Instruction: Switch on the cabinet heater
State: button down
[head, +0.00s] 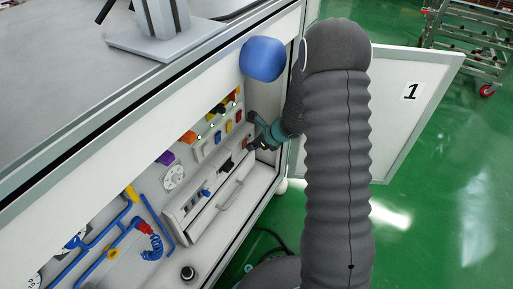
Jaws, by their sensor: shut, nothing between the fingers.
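The open cabinet under the bench holds a white back panel with several coloured switches and knobs. A row of small switches, including an orange-red one (229,127), sits on a strip on the panel. I cannot tell which control belongs to the heater. My gripper (252,134), dark with teal parts, is inside the cabinet at the right end of this row, close to the panel. It is shut and holds nothing. Whether its tips touch a switch cannot be told. My arm and gripper hide part of the cabinet's right side.
A white door marked 1 (397,120) stands open at the right. Blue pipes (92,243) and a drawer-like box with a handle (226,196) are in the cabinet. The bench top (75,75) overhangs it. Green floor lies clear at lower right; a wheeled rack (470,40) stands beyond.

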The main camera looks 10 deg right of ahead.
jog(key=shift+a+r, duration=0.15)
jog(key=shift+a, duration=0.05)
jog(key=shift+r, duration=0.1)
jog(key=shift+r+p, duration=0.6)
jog(key=shift+r, duration=0.15)
jog(key=s+d+f+p+v, duration=0.1)
jog(key=v, duration=1.2)
jog(key=shift+s+d+f+p, duration=0.2)
jog(key=shift+f+p, duration=0.15)
